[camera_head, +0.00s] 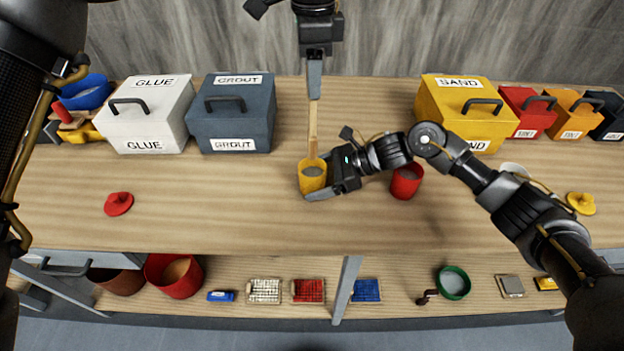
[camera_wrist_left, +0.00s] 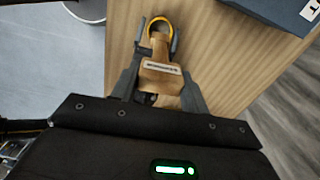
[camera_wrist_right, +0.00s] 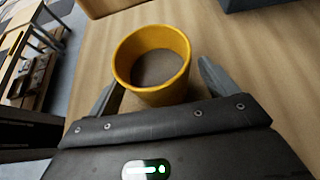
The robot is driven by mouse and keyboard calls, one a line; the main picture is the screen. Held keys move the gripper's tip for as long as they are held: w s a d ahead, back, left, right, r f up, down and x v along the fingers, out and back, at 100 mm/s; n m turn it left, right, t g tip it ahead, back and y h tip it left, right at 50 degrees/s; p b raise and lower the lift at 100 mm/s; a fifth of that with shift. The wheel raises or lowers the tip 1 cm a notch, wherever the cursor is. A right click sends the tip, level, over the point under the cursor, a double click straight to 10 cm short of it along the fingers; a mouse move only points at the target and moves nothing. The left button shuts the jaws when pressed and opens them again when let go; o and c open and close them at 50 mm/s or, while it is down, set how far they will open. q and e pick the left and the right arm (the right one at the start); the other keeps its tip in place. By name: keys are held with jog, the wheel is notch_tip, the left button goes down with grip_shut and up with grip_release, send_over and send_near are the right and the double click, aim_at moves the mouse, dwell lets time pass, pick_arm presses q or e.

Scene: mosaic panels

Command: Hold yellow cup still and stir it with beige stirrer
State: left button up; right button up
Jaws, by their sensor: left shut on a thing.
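The yellow cup (camera_head: 312,180) stands upright on the table with grey-brown stuff inside. The beige stirrer (camera_head: 313,125) hangs upright from my left gripper (camera_head: 314,95), which is shut on it above the cup. Its lower end meets the cup's far rim in the head view; whether it is inside is unclear. In the left wrist view the stirrer's handle (camera_wrist_left: 160,78) hides part of the cup (camera_wrist_left: 159,22). My right gripper (camera_head: 325,178) has its fingers either side of the cup; in the right wrist view a gap shows beside the cup (camera_wrist_right: 152,92), so it looks open.
A red cup (camera_head: 406,182) stands just right of the yellow cup, under my right forearm. GLUE (camera_head: 140,125), GROUT (camera_head: 225,130) and SAND (camera_head: 460,120) boxes line the back. A red lid (camera_head: 118,203) lies left. The table front is clear.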

jog(key=v, duration=1.2)
